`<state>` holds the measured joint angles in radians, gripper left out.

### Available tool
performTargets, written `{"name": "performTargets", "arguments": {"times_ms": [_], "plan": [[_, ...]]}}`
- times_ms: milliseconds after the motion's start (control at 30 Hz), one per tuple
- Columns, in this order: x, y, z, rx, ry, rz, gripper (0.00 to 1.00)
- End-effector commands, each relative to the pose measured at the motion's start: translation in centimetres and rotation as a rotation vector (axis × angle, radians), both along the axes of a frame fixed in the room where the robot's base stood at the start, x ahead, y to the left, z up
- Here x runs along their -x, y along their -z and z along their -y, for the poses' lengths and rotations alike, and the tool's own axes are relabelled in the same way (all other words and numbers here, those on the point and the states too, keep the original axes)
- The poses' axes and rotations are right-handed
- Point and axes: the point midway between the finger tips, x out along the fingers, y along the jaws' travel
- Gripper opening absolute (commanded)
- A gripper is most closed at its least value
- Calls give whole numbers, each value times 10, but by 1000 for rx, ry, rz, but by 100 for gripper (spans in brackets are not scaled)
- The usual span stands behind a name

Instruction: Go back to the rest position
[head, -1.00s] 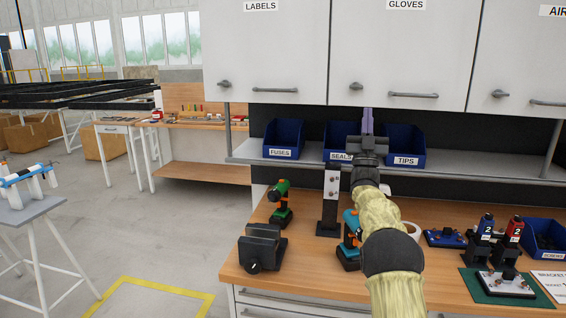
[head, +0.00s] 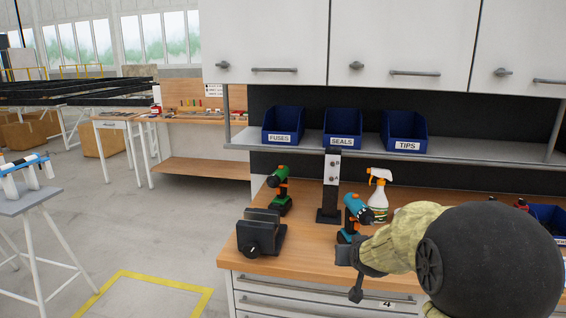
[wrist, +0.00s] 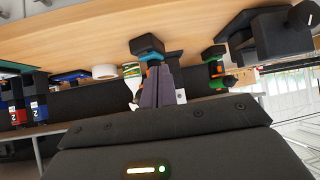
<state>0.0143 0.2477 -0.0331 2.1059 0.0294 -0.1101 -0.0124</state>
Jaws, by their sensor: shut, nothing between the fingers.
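My gripper (head: 352,278) hangs low in front of the workbench's front edge in the head view, with my forearm folded large at the lower right. In the wrist view its purple fingers (wrist: 158,88) are together with nothing between them. The wrist picture is turned upside down. The teal drill (head: 355,216) stands on the bench just behind my gripper, and it also shows beyond the fingertips in the wrist view (wrist: 150,58).
The workbench (head: 300,250) holds a black vise (head: 262,235), a green drill (head: 280,190), a black stand (head: 329,205) and a spray bottle (head: 378,198). Blue bins (head: 283,124) line the shelf above. Open floor (head: 120,230) lies to the left.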

Motion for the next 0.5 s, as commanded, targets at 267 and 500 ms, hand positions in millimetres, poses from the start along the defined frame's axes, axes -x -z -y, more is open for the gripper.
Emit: {"name": "performTargets", "arguments": {"times_ms": [267, 500], "plan": [[134, 77, -18, -17, -35, -372, 0], [208, 106, -23, -18, -50, -558, 0]]}}
